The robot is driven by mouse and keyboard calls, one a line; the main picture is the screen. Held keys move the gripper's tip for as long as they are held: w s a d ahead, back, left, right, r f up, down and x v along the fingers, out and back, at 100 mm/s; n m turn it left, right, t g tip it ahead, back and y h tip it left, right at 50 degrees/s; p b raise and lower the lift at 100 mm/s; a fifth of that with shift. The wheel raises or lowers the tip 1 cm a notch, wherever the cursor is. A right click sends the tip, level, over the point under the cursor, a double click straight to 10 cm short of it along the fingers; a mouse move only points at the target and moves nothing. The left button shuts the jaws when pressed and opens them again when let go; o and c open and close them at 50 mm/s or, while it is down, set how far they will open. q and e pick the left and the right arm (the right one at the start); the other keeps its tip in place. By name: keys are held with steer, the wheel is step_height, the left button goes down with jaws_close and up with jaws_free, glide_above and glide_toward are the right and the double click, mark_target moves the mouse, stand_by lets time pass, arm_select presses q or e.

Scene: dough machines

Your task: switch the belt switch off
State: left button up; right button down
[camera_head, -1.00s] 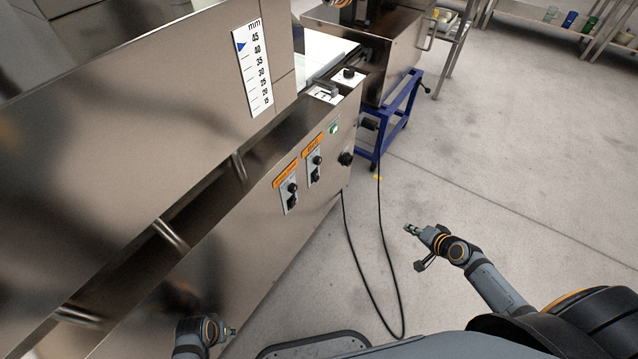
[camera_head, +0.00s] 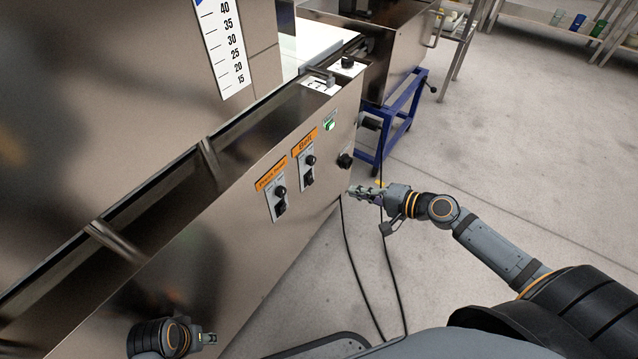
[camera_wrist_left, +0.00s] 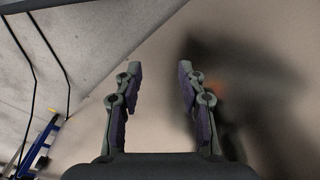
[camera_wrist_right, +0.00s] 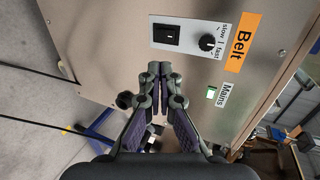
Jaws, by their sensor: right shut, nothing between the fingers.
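The belt switch (camera_head: 308,180) is a black rocker on a white plate, under an orange "Belt" label (camera_head: 304,142) on the steel machine's side. In the right wrist view the switch (camera_wrist_right: 167,34) is at the top, beside a black slow/fast knob (camera_wrist_right: 207,42). My right gripper (camera_head: 352,191) is shut and empty, to the right of the switch and apart from it. In the right wrist view its closed fingertips (camera_wrist_right: 160,68) lie below the switch. My left gripper (camera_head: 213,338) is low at the left near the machine's side; the left wrist view shows its fingers (camera_wrist_left: 160,72) apart with nothing between them.
A second orange-labelled switch plate (camera_head: 278,197) sits left of the belt one. A green mains switch (camera_head: 330,126) and a black knob (camera_head: 345,160) are to its right. Black cables (camera_head: 350,255) hang to the floor. A blue-framed stand (camera_head: 400,120) is behind. Open floor lies right.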

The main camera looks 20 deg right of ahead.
mark_target(310, 177)
arm_select(q)
steer(key=f+b, duration=0.1)
steer(key=d+f+t+b, duration=0.2)
steer(key=shift+w+f+h+b, duration=0.1)
steer(key=shift+w+h+b, duration=0.3)
arm_select(e)
steer(key=x, duration=1.3)
steer(key=shift+w+a+f, duration=0.2)
steer(key=shift+w, duration=0.05)
steer(key=shift+f+b, duration=0.2)
steer(key=shift+b, duration=0.1)
steer(key=b, duration=0.2)
steer(key=shift+w+a+f+t+b, duration=0.2)
steer(key=shift+f+t+b, duration=0.1)
steer(key=shift+f, duration=0.1)
steer(key=shift+r+p, duration=0.4)
steer(key=shift+r+y+p, duration=0.3)
steer(key=shift+r+p, duration=0.6)
steer(key=shift+r, duration=0.05)
arm_select(q)
steer(key=shift+w+d+f+t, duration=0.2)
steer(key=shift+w+d+t, duration=0.25)
steer(key=shift+t, duration=0.35)
steer(key=shift+a, duration=0.1)
